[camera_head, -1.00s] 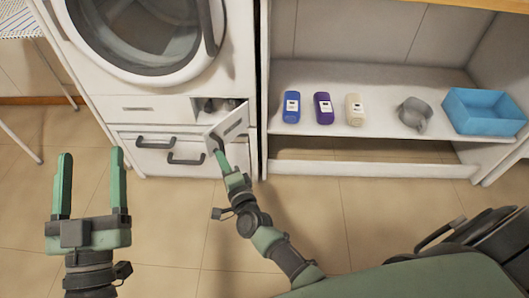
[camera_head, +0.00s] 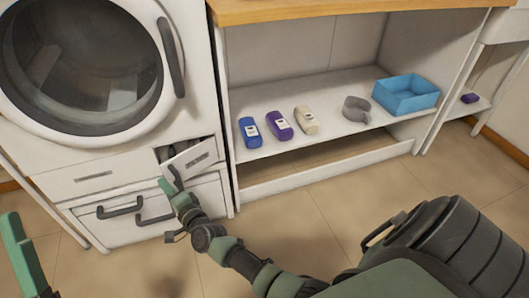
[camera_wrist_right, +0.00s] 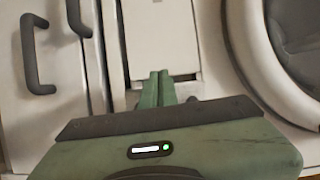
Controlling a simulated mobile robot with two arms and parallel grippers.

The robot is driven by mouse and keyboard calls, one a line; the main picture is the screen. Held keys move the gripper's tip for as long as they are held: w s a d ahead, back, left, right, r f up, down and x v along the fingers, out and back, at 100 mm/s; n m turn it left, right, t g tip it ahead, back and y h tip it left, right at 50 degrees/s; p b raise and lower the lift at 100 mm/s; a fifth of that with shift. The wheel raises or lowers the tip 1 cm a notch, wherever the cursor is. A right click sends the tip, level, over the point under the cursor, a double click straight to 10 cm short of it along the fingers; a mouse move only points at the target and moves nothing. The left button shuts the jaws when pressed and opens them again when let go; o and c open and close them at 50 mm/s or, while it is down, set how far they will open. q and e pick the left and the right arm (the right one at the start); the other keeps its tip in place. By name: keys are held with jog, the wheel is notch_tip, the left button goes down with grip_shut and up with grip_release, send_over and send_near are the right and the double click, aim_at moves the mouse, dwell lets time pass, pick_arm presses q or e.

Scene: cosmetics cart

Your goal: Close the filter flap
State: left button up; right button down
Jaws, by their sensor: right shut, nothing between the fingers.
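The filter flap (camera_head: 188,156) is a small white panel low on the right of the white washing machine (camera_head: 110,150). It stands ajar, tilted outward, with a dark gap behind its upper edge. My right gripper (camera_head: 167,185) is shut and empty, its fingertips at the flap's lower left side. In the right wrist view the closed fingers (camera_wrist_right: 159,80) point at a white panel (camera_wrist_right: 160,38), apparently the flap; I cannot tell whether they touch. My left gripper (camera_head: 38,270) is partly cut off at the lower left, fingers apart, well away from the flap.
Two dark handles (camera_head: 120,208) sit on the drawer front below the flap. The round door (camera_head: 85,70) is above. A shelf (camera_head: 325,135) to the right holds blue, purple and cream bottles, a grey cup-like item (camera_head: 356,109) and a blue bin (camera_head: 407,95). Floor in front is clear.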

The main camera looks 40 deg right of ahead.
pick_arm(q)
jog(key=shift+s+a+r+t, duration=0.3)
jog(key=shift+s, duration=0.05)
dwell(1.1)
